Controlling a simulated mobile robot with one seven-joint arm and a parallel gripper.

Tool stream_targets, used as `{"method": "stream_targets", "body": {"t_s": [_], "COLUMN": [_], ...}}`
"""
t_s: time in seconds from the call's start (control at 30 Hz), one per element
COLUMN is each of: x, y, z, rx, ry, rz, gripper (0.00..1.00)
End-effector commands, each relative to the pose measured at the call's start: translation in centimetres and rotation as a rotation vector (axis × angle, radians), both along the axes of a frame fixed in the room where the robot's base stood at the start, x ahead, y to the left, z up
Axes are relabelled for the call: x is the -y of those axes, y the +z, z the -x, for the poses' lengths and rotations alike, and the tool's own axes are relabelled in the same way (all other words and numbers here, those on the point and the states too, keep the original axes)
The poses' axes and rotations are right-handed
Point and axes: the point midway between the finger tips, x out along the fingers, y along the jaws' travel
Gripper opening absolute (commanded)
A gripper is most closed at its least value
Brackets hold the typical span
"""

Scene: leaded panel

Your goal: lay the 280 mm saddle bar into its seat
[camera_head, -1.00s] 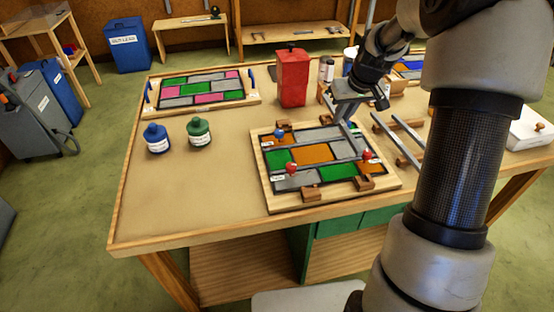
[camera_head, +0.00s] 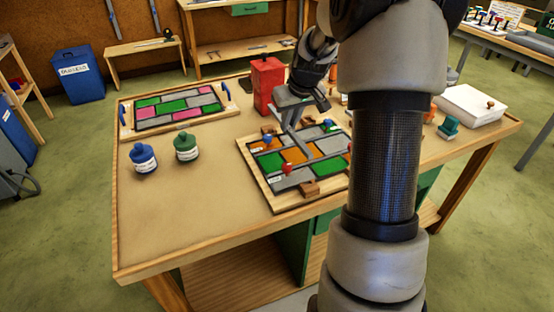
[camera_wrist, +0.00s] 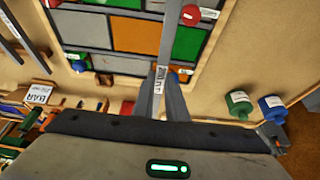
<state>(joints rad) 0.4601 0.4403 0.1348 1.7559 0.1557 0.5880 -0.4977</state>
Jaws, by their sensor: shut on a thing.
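My gripper (camera_head: 290,119) is shut on a grey saddle bar (camera_head: 306,145) over the leaded panel (camera_head: 274,179). In the wrist view, the bar (camera_wrist: 168,38) runs from between the fingers (camera_wrist: 160,95) out across the panel (camera_wrist: 82,30); a small label shows near the grip. The panel has green, orange and grey panes in a wooden frame. Red knobs (camera_head: 286,168) and blue knobs (camera_head: 267,140) stand on it, with wooden blocks (camera_head: 309,188) at the edge. I cannot tell whether the bar touches the panel. My arm hides the panel's right side.
Blue (camera_head: 144,158) and green (camera_head: 186,147) bottles stand left of the panel. A red container (camera_head: 267,84) stands behind it. A second panel (camera_head: 180,107) lies at the back left. Other bars (camera_wrist: 12,30) show at the wrist view's left. The table's front left (camera_head: 175,220) is clear.

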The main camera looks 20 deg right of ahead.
Motion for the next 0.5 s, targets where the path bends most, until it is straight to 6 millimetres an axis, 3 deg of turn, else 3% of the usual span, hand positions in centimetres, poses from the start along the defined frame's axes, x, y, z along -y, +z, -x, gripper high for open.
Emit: {"method": "stream_targets", "body": {"t_s": [0.3,0.5], "x": [0.1,0.1], "y": [-4.8,-6.3], "z": [0.0,0.0], "rx": [0.0,0.001], "ry": [-0.002,-0.002], "rz": [-0.001,-0.001], "gripper": [0.0,0.0]}}
